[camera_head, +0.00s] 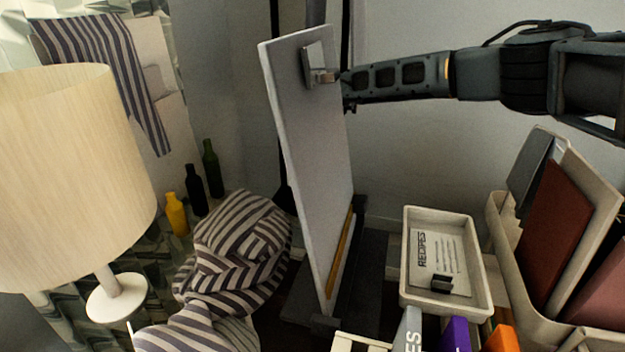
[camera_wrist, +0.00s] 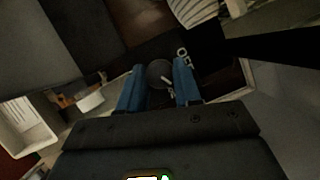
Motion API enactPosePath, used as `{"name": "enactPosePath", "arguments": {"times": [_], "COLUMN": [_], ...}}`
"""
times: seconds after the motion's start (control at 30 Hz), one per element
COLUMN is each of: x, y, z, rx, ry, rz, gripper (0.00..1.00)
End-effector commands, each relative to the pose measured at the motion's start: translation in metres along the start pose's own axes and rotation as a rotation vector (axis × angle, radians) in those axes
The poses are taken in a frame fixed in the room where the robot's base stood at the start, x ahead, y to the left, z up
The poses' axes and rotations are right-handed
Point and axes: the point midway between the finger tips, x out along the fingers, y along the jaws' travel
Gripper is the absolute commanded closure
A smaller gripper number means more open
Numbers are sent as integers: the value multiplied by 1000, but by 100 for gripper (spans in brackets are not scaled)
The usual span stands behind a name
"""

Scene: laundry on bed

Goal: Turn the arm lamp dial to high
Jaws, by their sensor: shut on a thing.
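A dark round dial (camera_wrist: 160,75) with a pale pointer mark shows between the fingers in the wrist view. White lettering that looks like OFF lies just above and right of it; other labels are not readable. My gripper (camera_wrist: 158,68) has its two blue fingers on either side of the dial and is shut on it. In the head view my gripper (camera_head: 325,77) reaches in from the right to the upper part of an upright pale panel (camera_head: 305,130), by a small light plate (camera_head: 313,56). The dial is hidden there. I cannot make out the arm lamp itself.
A table lamp with a cream shade (camera_head: 70,170) stands at the left. A recipes tray (camera_head: 407,270) and a bin of folders (camera_head: 500,245) are at the lower right. Space under my arm is open.

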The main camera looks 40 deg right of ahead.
Motion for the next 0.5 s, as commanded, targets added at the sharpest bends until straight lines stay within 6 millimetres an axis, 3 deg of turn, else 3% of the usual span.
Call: {"name": "enactPosePath", "arguments": {"times": [0.5], "x": [-4], "y": [4], "z": [1], "rx": [451], "ry": [1], "rz": [-189], "gripper": [97]}}
